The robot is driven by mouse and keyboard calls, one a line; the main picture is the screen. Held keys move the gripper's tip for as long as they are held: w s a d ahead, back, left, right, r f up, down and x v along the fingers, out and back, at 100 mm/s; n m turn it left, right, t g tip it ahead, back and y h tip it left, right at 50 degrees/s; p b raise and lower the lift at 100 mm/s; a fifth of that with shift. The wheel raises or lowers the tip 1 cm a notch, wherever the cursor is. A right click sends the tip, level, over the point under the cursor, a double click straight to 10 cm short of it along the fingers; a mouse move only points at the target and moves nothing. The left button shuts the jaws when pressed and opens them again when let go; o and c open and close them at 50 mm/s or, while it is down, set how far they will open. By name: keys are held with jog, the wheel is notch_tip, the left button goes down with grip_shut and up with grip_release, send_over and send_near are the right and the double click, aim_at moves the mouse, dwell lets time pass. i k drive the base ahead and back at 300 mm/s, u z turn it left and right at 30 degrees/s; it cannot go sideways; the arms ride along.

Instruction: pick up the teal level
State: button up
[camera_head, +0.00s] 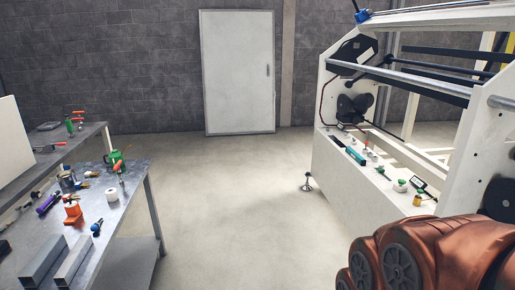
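A small teal bar-shaped thing, which looks like the teal level (355,155), lies on the white ledge of the machine on the right. Its ends are too small to make out clearly. A dark item lies just behind it to the left, and small metal parts lie to its right. My reddish-brown arm fills the bottom right corner, nearer to me than the ledge. My gripper is not in view.
The white machine frame (335,170) has rollers and bars above the ledge. Green and yellow items (417,200) lie nearer on it. A cluttered grey workbench (125,205) stands at left. The floor (235,200) between is clear, back to a white door (238,75).

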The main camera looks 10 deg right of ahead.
aim_at(359, 159)
jog(key=z, duration=0.4)
jog(key=i, duration=1.55)
jog(key=z, duration=0.7)
jog(key=i, duration=1.05)
jog(key=u, duration=0.4)
jog(key=i, duration=1.25)
jog(key=u, duration=0.45)
